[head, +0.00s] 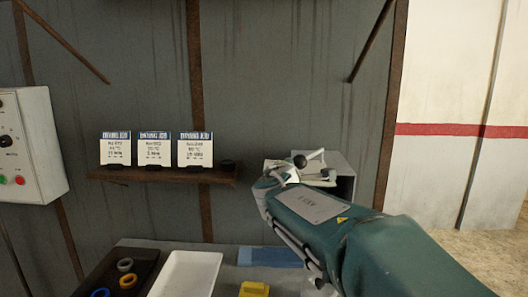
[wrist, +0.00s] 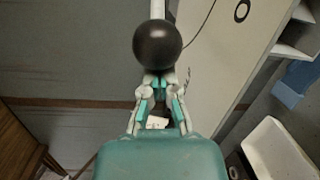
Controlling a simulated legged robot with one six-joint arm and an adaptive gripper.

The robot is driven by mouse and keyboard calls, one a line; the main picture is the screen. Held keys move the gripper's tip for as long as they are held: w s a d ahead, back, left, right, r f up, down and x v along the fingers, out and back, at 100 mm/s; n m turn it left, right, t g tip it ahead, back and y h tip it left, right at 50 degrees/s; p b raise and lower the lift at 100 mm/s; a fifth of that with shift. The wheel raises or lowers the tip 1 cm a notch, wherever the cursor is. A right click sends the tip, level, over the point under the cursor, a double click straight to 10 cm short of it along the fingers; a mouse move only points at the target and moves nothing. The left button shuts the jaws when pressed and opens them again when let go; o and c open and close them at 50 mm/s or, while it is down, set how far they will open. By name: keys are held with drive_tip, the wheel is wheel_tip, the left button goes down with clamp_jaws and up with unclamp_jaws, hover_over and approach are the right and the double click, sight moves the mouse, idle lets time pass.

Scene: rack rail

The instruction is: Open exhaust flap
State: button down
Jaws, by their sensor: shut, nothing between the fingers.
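A grey box (head: 345,163) sticks out from the wall behind my gripper in the head view; I take it to be the exhaust flap housing. A black ball knob (head: 300,161) shows right at my fingers. In the wrist view the knob (wrist: 157,47) is large, on a pale rod (wrist: 157,9), just beyond the fingertips. A pale panel (wrist: 205,75) with a black ring mark lies to its right. My gripper (head: 282,174) is shut and empty; its fingers also show in the wrist view (wrist: 158,82). I cannot tell whether they touch the knob. My arm hides part of the box.
A shelf (head: 165,175) with several drying cards is left of the box. A control box (head: 28,145) hangs at far left. Below are a dark tray (head: 90,273) with coloured rings, a white tray (head: 187,274), a yellow block (head: 254,289) and a blue cloth (head: 268,257).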

sight(318, 183)
drive_tip(key=s+d, duration=0.1)
drive_tip(key=d, duration=0.1)
drive_tip(key=s+d, duration=0.2)
drive_tip(key=shift+s, duration=0.1)
drive_tip(key=shift+s+d, duration=0.25)
drive_tip(key=shift+d, duration=0.35)
drive_tip(key=shift+s+d, duration=0.2)
drive_tip(key=shift+d, duration=0.35)
